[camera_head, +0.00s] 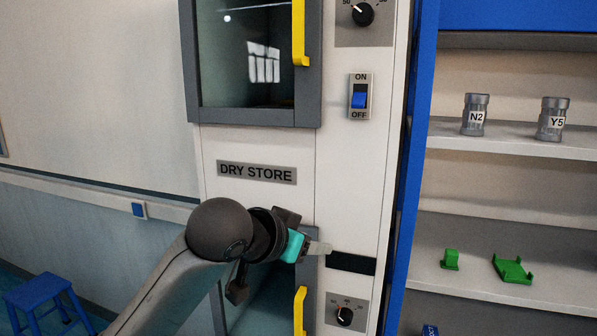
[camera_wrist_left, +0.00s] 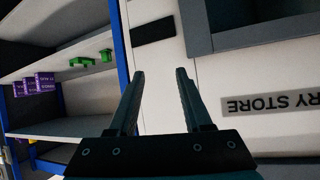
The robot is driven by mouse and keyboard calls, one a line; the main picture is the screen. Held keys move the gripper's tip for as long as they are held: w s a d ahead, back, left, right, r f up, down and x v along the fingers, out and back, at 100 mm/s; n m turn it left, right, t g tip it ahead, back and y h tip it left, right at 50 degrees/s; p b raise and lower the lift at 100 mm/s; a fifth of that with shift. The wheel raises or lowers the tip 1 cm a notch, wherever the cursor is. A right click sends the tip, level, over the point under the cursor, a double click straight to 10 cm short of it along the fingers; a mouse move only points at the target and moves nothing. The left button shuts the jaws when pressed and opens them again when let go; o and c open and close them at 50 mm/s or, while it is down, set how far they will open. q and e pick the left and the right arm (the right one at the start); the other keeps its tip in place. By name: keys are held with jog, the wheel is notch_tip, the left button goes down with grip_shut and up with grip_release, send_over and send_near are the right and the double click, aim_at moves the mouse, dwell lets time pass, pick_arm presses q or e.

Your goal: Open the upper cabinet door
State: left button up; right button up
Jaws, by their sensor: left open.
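The upper cabinet door (camera_head: 250,114) has a grey frame around a dark glass pane and appears shut in the head view. Its yellow vertical handle (camera_head: 299,35) is on the door's right side; its top is cut off by the picture edge. My left gripper (camera_head: 318,248) is well below this door and handle, in front of the cabinet near the lower door's upper right corner. In the left wrist view its two fingers (camera_wrist_left: 158,73) are apart with nothing between them. The upper handle does not show in the wrist view. My right gripper is not in view.
A "DRY STORE" label (camera_head: 257,173) is between the doors. The lower door has its own yellow handle (camera_head: 300,311). A rocker switch (camera_head: 359,97) and knobs are right of the doors. Open shelves (camera_head: 510,139) stand at right; a blue stool (camera_head: 45,300) is at lower left.

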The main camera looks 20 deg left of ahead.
pick_arm(q)
jog(key=w+a+r+t, duration=0.1)
jog(key=a+r+t, duration=0.2)
jog(key=r, duration=1.7)
jog(key=n+t, duration=0.2)
jog(key=t, duration=0.1)
send_near(296, 1)
jog(key=shift+p+x, duration=2.9)
jog(key=shift+x, duration=2.5)
grip_shut()
